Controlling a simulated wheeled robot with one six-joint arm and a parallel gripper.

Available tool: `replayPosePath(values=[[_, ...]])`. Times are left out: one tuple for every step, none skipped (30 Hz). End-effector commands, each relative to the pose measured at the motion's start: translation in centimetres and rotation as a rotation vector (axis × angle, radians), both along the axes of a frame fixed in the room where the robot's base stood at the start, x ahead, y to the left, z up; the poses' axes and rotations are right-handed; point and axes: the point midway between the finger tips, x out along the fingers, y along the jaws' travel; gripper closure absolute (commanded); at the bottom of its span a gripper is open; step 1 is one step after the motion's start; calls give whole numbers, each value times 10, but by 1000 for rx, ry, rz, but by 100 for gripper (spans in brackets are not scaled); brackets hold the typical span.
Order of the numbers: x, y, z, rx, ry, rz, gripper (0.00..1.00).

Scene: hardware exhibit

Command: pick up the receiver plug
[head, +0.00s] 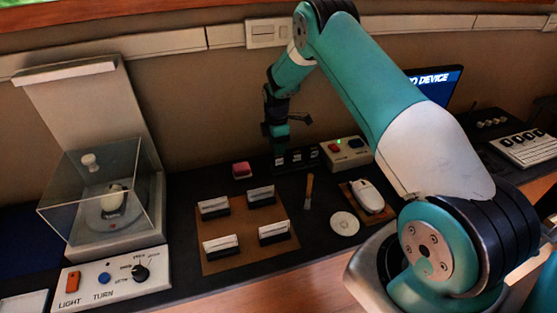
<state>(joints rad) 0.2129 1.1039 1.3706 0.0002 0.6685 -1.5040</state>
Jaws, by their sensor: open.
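My gripper (279,143) is at the back of the table, pointing down just above or beside a black block with several pale labels (297,159). The jaws are open, and the fingertips are small and dark here, so I cannot tell whether they touch anything. I cannot pick out the receiver plug with certainty. A small red block (242,169) lies to the left of the gripper, and a white computer mouse (367,196) sits on a small brown pad to the right.
A brown mat (248,244) bears several black holders with white cards. A clear case (100,190) and control panel (110,280) stand left. A switch box (345,150), thin stick (309,191) and white disc (344,223) lie near the gripper. A screen (436,84) stands behind my arm.

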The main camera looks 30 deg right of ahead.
Motion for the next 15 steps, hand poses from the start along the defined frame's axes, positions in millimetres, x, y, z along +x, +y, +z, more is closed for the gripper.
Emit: replayPosePath(values=[[0,0,-2,0,-1,0,53],[0,0,-3,0,-1,0,53],[-1,0,-5,0,-1,0,53],[-2,0,-8,0,1,0,53],[-3,-1,-11,1,2,-1,53],[-4,-1,-17,1,3,-1,53],[-6,-2,-21,1,3,-1,53],[-7,-2,-26,1,4,-1,53],[-8,-3,-32,1,3,-1,53],[-8,-3,-38,1,2,0,53],[-7,-3,-42,0,1,0,53],[-7,-2,-47,0,1,0,53],[-7,-2,-49,0,0,0,53],[-6,-3,-51,0,-1,0,53],[-6,-3,-54,0,-1,0,53]])
